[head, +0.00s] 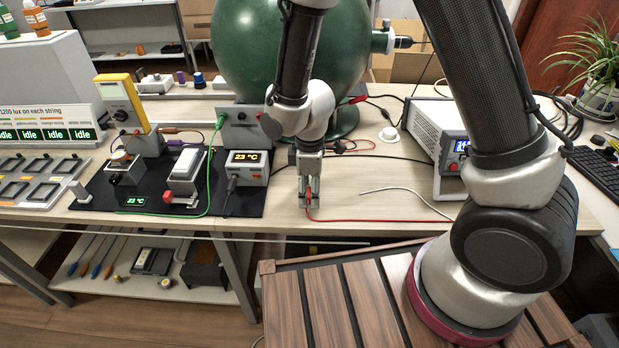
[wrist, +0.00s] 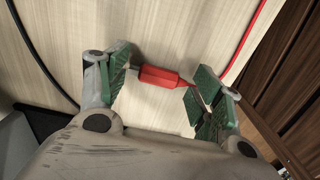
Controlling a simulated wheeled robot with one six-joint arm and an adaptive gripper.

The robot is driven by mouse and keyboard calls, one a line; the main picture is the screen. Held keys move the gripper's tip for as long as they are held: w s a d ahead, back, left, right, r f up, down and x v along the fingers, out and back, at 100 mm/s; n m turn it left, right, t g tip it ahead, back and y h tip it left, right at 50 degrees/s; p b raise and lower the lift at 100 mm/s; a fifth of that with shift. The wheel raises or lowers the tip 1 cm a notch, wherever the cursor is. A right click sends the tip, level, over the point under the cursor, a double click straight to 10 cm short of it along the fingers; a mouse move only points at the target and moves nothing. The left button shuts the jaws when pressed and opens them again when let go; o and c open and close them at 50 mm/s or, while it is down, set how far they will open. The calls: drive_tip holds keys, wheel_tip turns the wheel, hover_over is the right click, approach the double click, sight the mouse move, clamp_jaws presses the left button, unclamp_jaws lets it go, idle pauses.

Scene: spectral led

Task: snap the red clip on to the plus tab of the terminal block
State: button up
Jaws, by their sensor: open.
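The red clip (wrist: 160,76) lies on the light wood bench top, between the spread green-padded fingers of my gripper (wrist: 168,92) in the wrist view. A gap shows between the clip's body and the left pad. Its red lead passes by the right finger and runs up to the right. In the head view my gripper (head: 309,196) points down near the bench's front edge, with the red clip (head: 308,193) showing at its fingers. I cannot make out which part is the terminal block or its plus tab.
A black mat (head: 236,203) with small instruments lies left of my gripper. A green sphere (head: 270,45) stands behind. A white bare wire (head: 405,191) and a grey power supply (head: 432,128) are to the right. The bench between is mostly clear.

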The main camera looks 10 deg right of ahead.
sight(310, 192)
drive_tip(key=shift+f, duration=0.25)
drive_tip(key=shift+c, duration=0.5)
drive_tip(key=c, duration=0.8)
drive_tip(key=shift+o, duration=0.2)
drive_tip(key=shift+r, duration=1.8)
